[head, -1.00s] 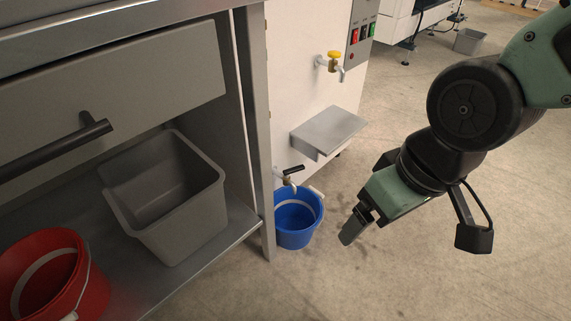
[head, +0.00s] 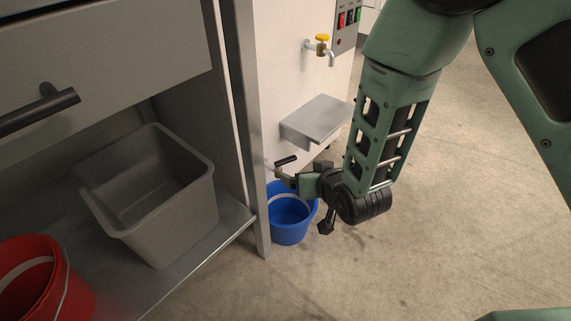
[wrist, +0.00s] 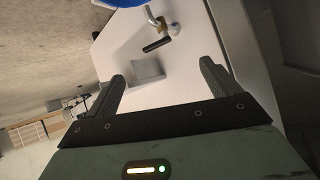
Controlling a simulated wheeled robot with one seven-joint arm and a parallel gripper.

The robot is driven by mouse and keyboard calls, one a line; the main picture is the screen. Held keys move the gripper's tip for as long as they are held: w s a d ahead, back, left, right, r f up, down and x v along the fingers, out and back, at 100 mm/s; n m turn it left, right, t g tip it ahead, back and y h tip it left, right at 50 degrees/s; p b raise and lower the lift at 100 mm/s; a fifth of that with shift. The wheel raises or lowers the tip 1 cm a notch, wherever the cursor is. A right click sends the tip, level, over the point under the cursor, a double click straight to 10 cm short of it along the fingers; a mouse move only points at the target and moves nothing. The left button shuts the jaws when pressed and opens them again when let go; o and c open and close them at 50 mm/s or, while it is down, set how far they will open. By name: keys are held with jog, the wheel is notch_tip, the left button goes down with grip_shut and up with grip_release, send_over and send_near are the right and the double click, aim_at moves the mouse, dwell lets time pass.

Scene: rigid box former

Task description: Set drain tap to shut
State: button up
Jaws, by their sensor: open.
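The drain tap (head: 281,173) sits low on the white machine panel, above the blue bucket (head: 290,230). Its black lever (head: 286,160) sticks out sideways from the top of the tap, slanting slightly up to the right. In the wrist view the tap (wrist: 161,26) and its black lever (wrist: 157,44) show beyond the fingertips, near the middle top. My gripper (wrist: 160,78) is open and empty, its two fingers apart with the lever ahead of the gap. In the head view my gripper (head: 296,182) is close to the tap's right side; its fingertips are partly hidden, and contact cannot be told.
A grey ledge (head: 315,118) juts from the panel above the drain tap. A yellow-handled tap (head: 321,45) is higher up. A cabinet leg (head: 248,130) stands close left. A grey bin (head: 160,205) and red bucket (head: 45,285) sit on the shelf. Floor at right is clear.

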aim_at(285, 159)
notch_tip(285, 159, down, 9)
jog(key=d+n+t+y+b, duration=0.3)
jog(key=t+y, duration=0.1)
jog(key=t, duration=0.2)
jog(key=b+x, duration=0.3)
jog(key=x, duration=0.5)
jog(key=b+x, duration=0.4)
jog(key=x, duration=0.4)
jog(key=shift+s+a+f, duration=0.15)
jog(key=shift+a+f, duration=0.05)
jog(key=shift+a, duration=0.05)
jog(key=shift+w+a+r, duration=0.15)
jog(key=shift+w+a, duration=0.1)
jog(key=shift+w, duration=0.15)
